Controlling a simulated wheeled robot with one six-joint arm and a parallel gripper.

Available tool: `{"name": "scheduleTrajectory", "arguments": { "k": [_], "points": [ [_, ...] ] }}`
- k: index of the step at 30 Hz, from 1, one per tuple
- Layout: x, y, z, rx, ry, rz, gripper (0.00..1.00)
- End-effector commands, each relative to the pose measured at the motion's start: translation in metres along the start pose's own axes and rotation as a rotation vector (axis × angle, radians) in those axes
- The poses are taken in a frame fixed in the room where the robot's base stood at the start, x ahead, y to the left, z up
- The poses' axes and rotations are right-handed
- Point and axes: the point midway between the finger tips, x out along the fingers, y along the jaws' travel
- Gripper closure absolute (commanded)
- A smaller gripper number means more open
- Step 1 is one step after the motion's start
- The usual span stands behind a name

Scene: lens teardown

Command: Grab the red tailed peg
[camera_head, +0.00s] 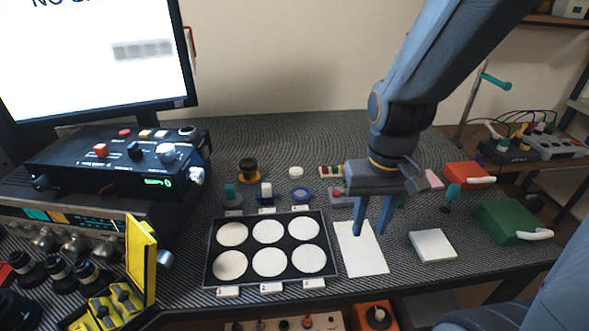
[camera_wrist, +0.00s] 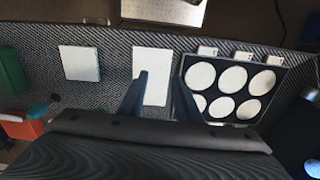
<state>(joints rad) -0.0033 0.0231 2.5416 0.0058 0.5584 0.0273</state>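My gripper (camera_head: 372,231) is open and points down above the white paper sheet (camera_head: 360,258). Nothing shows between its fingers; the wrist view also shows them apart (camera_wrist: 161,100) with the sheet (camera_wrist: 152,65) beyond. No red tailed peg can be made out for certain. A small red piece (camera_head: 337,191) shows on a grey block (camera_head: 341,201) just left of my gripper, partly hidden by it. Behind that is a small pale rack (camera_head: 322,173) with red and dark bits, too small to tell apart. The wrist view shows neither the block nor the rack.
A black tray (camera_head: 209,262) with several white discs lies left of the sheet. A white square block (camera_head: 432,246), a green box (camera_head: 507,221) and an orange-red box (camera_head: 463,172) are at the right. A yellow case (camera_head: 141,262) stands open at the left. Small parts line the tray's back.

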Motion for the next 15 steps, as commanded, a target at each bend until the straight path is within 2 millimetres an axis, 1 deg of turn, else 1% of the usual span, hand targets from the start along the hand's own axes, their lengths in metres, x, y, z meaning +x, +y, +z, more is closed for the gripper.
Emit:
{"name": "scheduleTrajectory", "arguments": {
  "k": [2,5,6,8,9,10,11,12,14,15],
  "points": [
    [-0.004,0.001,-0.019,0.065,-0.001,0.000,0.70],
    [-0.009,0.000,-0.058,0.206,-0.003,0.001,0.70],
    [-0.010,-0.001,-0.078,0.279,-0.006,0.002,0.70],
    [-0.012,-0.002,-0.110,0.400,-0.007,0.002,0.70],
    [-0.012,-0.002,-0.131,0.484,-0.008,0.003,0.70],
    [-0.011,-0.003,-0.147,0.547,-0.008,0.004,0.70],
    [-0.011,-0.004,-0.163,0.610,-0.010,0.005,0.70],
    [-0.008,-0.004,-0.183,0.693,-0.011,0.006,0.70],
    [-0.005,-0.005,-0.212,0.819,-0.012,0.007,0.70],
    [-0.002,-0.006,-0.231,0.902,-0.013,0.009,0.70]
  ]
}}
